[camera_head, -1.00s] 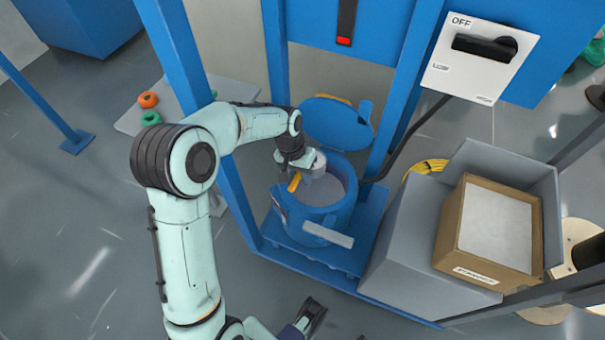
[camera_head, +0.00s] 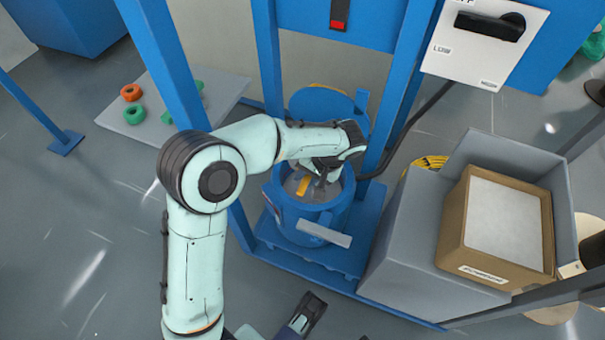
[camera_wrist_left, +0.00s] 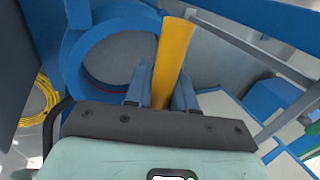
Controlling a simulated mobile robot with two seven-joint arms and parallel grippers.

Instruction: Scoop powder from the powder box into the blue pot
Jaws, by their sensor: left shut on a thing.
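The blue pot (camera_head: 296,222) stands open on a blue platform, its round lid (camera_head: 326,103) swung up behind it. My left gripper (camera_head: 318,176) is over the pot's mouth, shut on the scoop's yellow handle (camera_head: 303,186). The handle also shows upright between the fingers in the left wrist view (camera_wrist_left: 174,58). The scoop's cup is mostly hidden by my gripper in the head view, so its contents cannot be told. The powder box (camera_head: 455,228) is an open cardboard box at right, holding pale powder.
The powder box sits in a grey bin (camera_head: 405,240) right of the pot. Blue posts (camera_head: 270,60) flank the pot. A switch panel (camera_head: 484,45) hangs at upper right. Orange and green rings (camera_head: 132,92) lie on a grey board at left. A yellow cable coil (camera_head: 430,162) lies behind the bin.

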